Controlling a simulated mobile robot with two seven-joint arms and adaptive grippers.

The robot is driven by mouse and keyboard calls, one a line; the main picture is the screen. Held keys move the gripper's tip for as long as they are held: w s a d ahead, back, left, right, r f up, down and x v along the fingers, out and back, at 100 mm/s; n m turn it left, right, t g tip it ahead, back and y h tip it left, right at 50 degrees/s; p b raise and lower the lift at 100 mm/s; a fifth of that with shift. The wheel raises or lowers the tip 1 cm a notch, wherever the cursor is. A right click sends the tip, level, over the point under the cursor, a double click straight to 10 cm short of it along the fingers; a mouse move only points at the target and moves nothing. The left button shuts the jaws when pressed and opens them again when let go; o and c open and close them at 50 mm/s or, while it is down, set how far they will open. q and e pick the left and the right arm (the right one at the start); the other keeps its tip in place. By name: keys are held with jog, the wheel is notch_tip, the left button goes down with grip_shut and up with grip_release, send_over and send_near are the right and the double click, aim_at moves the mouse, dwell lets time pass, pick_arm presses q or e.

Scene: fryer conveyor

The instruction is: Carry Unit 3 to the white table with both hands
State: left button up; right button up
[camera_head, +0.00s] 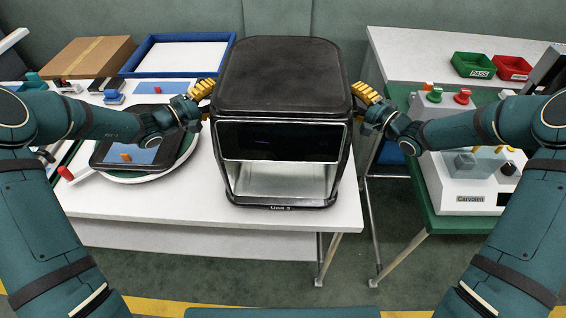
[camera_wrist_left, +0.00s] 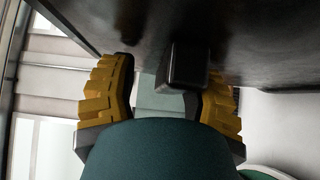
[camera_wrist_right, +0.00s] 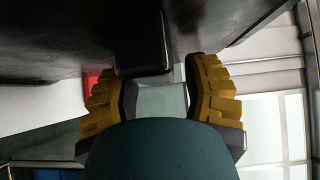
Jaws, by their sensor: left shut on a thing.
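Unit 3 (camera_head: 280,140) is a large black box-shaped appliance with a dark front panel, an open lower front and a "Unit 3" label at its base. It is upright at the right end of the white table (camera_head: 130,203); I cannot tell whether its base touches the top. My left gripper (camera_head: 205,90) is at its left side, shut on a black handle (camera_wrist_left: 187,68). My right gripper (camera_head: 362,95) is at its right side, its fingers around another black handle (camera_wrist_right: 142,42); I cannot tell whether they grip it.
At right are another white table (camera_head: 420,50) with green (camera_head: 473,65) and red bins (camera_head: 511,68), and a control box (camera_head: 470,185). A floor gap separates the tables.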

pick_arm(q)
jog(key=v, duration=1.2)
pick_arm(e)
jog(key=v, duration=1.2)
